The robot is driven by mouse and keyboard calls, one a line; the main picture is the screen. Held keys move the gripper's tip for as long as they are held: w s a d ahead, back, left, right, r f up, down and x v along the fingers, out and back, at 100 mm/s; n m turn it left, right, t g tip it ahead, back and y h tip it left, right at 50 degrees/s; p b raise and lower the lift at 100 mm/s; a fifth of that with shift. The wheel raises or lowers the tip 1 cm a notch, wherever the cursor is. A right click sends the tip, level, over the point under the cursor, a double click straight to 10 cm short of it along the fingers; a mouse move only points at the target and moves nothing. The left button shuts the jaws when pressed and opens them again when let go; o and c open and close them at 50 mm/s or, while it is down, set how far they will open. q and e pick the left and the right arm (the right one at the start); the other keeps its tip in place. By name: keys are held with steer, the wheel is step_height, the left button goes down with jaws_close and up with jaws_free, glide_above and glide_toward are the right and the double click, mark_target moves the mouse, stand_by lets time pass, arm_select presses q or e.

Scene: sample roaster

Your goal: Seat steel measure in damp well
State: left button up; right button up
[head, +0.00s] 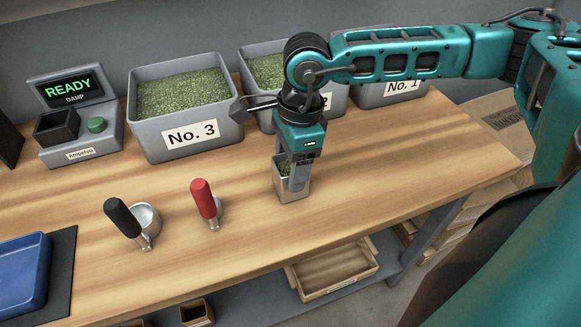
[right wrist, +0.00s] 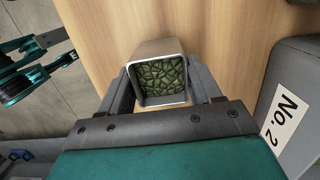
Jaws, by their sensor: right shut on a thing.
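The steel measure (head: 291,188) is a small square metal cup filled with green beans. My right gripper (head: 297,172) is shut on it, over the middle right of the bench; I cannot tell whether its base touches the wood. In the right wrist view the measure (right wrist: 160,47) sits between the two fingers of the gripper (right wrist: 163,90), its open top and beans facing the camera. The damp well (head: 57,127) is a black square opening on the grey instrument (head: 82,145) at the back left, under a screen reading READY DAMP. My left gripper is out of view.
Grey bins of green beans, No. 3 (head: 185,115), No. 2 (head: 262,68) and No. 1 (head: 395,95), line the back. A blue tray (head: 22,275) lies front left.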

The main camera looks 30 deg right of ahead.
step_height(320, 180, up, 20)
steer(key=p, duration=0.1)
